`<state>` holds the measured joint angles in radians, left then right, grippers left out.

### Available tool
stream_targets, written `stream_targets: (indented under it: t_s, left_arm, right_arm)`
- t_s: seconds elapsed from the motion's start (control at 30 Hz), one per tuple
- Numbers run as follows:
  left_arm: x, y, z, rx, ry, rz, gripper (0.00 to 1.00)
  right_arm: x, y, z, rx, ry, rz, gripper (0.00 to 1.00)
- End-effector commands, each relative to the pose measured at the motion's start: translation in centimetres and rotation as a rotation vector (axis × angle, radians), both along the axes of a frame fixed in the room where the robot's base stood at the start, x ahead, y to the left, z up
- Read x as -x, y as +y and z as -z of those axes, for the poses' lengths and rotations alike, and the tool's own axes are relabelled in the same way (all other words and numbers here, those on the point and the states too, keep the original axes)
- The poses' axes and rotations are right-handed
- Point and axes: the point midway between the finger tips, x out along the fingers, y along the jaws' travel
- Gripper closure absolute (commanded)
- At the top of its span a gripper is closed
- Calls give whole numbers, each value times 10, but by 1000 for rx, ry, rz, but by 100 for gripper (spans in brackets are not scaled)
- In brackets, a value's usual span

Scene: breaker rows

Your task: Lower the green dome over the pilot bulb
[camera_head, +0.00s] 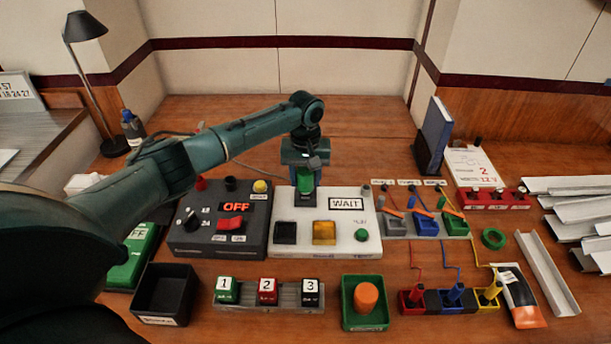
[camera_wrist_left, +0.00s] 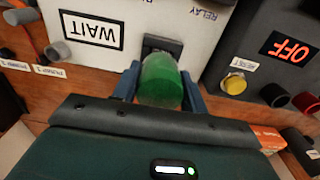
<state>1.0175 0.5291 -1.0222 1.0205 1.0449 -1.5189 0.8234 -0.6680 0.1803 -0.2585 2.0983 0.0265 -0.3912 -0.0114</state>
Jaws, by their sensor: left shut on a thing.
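My left gripper (camera_head: 305,186) is shut on the green dome (camera_head: 304,182) over the back left part of the white WAIT panel (camera_head: 350,218). In the left wrist view the dome (camera_wrist_left: 162,82) is translucent green and sits between the two blue-grey fingers (camera_wrist_left: 160,88). A dark square mount (camera_wrist_left: 160,45) on the panel shows just beyond the dome. I cannot make out the pilot bulb; the dome and gripper may hide it. I cannot tell whether the dome touches the panel. My right gripper is not in view.
The dark OFF box (camera_head: 190,240) stands left of the panel. Coloured plug blocks (camera_head: 426,224) stand to the right. A black bin (camera_head: 165,293), numbered blocks (camera_head: 268,290) and a green tray (camera_head: 376,320) with an orange knob are in front.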

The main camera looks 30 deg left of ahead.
Motion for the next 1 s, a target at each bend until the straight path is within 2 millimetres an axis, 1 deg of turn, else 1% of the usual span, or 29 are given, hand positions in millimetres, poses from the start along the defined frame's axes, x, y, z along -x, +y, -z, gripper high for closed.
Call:
stream_targets:
  t_s: [0.6, 1.0]
  left_arm:
    - [0, 0, 16, 1, 0, 0, 78]
    - [0, 0, 17, 0, 0, 0, 78]
  right_arm:
    - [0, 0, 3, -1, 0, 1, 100]
    - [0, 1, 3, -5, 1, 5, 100]
